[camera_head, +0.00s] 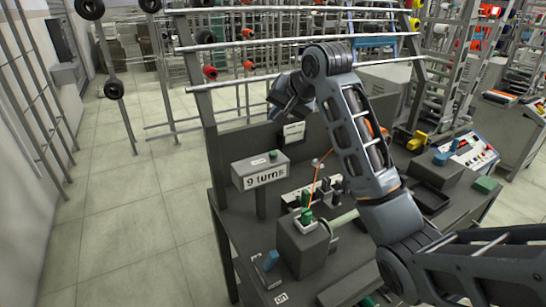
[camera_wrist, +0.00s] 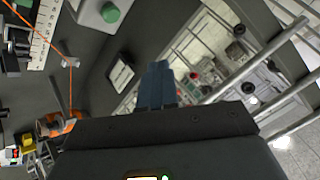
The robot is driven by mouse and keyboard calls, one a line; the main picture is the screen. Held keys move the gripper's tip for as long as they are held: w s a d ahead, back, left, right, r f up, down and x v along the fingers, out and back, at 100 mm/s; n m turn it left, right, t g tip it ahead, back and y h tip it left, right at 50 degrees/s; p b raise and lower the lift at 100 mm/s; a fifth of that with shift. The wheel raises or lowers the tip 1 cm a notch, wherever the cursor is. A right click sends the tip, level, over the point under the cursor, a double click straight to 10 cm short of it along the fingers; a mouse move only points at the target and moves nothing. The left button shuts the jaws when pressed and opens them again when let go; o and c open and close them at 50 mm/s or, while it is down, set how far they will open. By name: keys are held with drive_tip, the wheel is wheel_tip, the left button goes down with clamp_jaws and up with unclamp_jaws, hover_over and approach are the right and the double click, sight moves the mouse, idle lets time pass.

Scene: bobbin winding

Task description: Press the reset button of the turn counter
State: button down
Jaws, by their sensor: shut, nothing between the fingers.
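The turn counter (camera_head: 262,172) is a grey box on a post at the left of the bench, with a label reading "9 turns". A green button (camera_head: 273,155) stands up on its top, beside a small white label. In the wrist view, a green button (camera_wrist: 109,12) on a grey box at the top edge appears to be the same one. My gripper (camera_wrist: 157,68) is shut and empty, its blue-grey fingers together. In the head view my gripper (camera_head: 287,100) is above and behind the counter, apart from it; its fingertips are hard to make out there.
A white card (camera_head: 293,131) is on the dark back panel behind the counter. A grey winding block with a green knob (camera_head: 306,216) stands in front, with an orange thread rising from it. Metal rails (camera_head: 300,45) cross behind my arm.

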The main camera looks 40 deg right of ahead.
drive_tip(key=b, duration=0.5)
hover_over(276, 154)
wheel_tip(276, 154, down, 5)
drive_tip(key=shift+d+f, duration=0.1)
drive_tip(key=shift+f, duration=1.1)
drive_tip(key=shift+f, duration=0.15)
idle(0.7)
drive_tip(key=shift+f, duration=0.25)
drive_tip(key=shift+f, duration=0.5)
idle(0.9)
drive_tip(key=shift+r, duration=0.15)
drive_tip(key=shift+r+p, duration=0.8)
drive_tip(key=shift+p, duration=0.3)
